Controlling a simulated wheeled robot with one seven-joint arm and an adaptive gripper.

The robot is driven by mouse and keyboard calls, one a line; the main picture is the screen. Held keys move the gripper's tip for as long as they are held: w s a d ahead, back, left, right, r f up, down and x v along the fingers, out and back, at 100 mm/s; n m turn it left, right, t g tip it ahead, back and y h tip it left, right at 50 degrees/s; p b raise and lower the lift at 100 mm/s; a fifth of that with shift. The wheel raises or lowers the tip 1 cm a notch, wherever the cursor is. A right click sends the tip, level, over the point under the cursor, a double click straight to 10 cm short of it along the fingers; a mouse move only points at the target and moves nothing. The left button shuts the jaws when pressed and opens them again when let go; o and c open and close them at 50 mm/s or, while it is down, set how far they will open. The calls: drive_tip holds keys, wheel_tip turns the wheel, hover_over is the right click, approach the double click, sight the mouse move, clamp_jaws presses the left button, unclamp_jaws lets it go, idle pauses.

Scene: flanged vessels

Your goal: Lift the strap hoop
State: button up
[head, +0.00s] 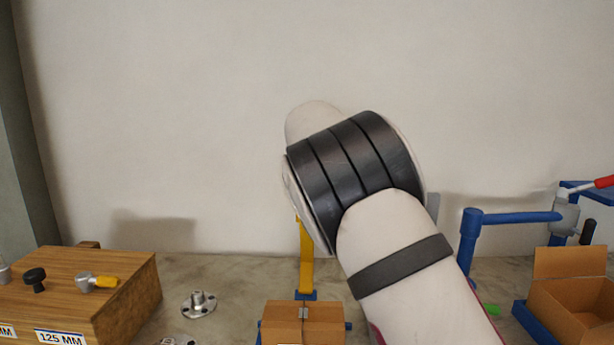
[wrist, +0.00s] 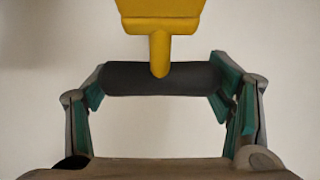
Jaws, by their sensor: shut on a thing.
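In the wrist view my gripper (wrist: 160,84) has a finger pad at each end of a dark grey band, which I take to be the strap hoop (wrist: 192,79). The fingers are shut on it from left and right. The hoop shows side-on, as a wide dark bar. A yellow bracket (wrist: 160,22) with a rounded peg stands above it, and the peg's tip overlaps the hoop's middle. I cannot tell whether they touch. In the head view my arm hides the gripper and the hoop.
The head view shows a yellow post (head: 306,262) partly behind my arm and a cardboard box (head: 303,322) before it. A wooden case (head: 130,290) and a flanged fitting (head: 199,304) are left. A blue pipe stand (head: 468,240) and an open carton (head: 570,300) are right.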

drive_tip(key=o, duration=1.3)
drive_tip(key=shift+w+d+r, duration=0.1)
drive_tip(key=shift+w+r, duration=0.05)
drive_tip(key=shift+w, duration=0.05)
drive_tip(key=o, duration=0.4)
drive_tip(key=shift+w+f, duration=0.2)
drive_tip(key=shift+s, duration=0.1)
drive_tip(key=shift+s+r, duration=0.3)
drive_tip(key=shift+s, duration=0.15)
drive_tip(key=v, duration=1.1)
drive_tip(key=shift+f, duration=0.1)
